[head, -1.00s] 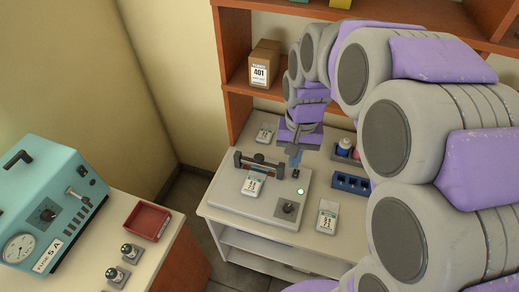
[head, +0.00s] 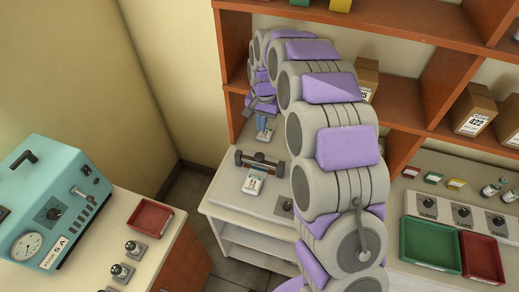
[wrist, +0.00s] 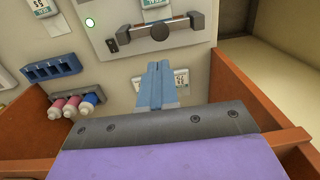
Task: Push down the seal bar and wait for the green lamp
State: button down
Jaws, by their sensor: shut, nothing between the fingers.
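The sealer (head: 232,203) is a pale flat box on the counter, also in the wrist view (wrist: 107,44). Its dark seal bar (head: 260,162) runs across the back of it; the wrist view shows the bar (wrist: 135,38) with a round metal piece at its middle. A labelled pouch (head: 253,184) lies on the sealer in front of the bar. The green lamp (wrist: 89,22) is lit in the wrist view; my arm hides it in the head view. My gripper (wrist: 156,64) has its blue fingers shut and empty, behind the bar and apart from it.
Another labelled pouch (wrist: 181,78) lies beneath my fingers. A blue rack (wrist: 50,68) and pink- and blue-capped bottles (wrist: 75,105) stand beside the sealer. Shelf boards (head: 232,60) rise close behind. A teal machine (head: 50,200) and red tray (head: 150,218) are at left.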

aim_at(260, 156)
jog(key=shift+f, duration=0.15)
jog(key=f, duration=0.9)
jog(key=f+b, duration=0.1)
jog(key=f, duration=0.3)
jog(key=shift+a+f, duration=0.3)
jog(key=shift+f, duration=0.1)
notch_tip(260, 156, down, 4)
jog(key=shift+s+r, duration=0.1)
jog(key=shift+r, duration=0.15)
jog(key=shift+s, duration=0.1)
jog(key=shift+s+d+f, duration=0.1)
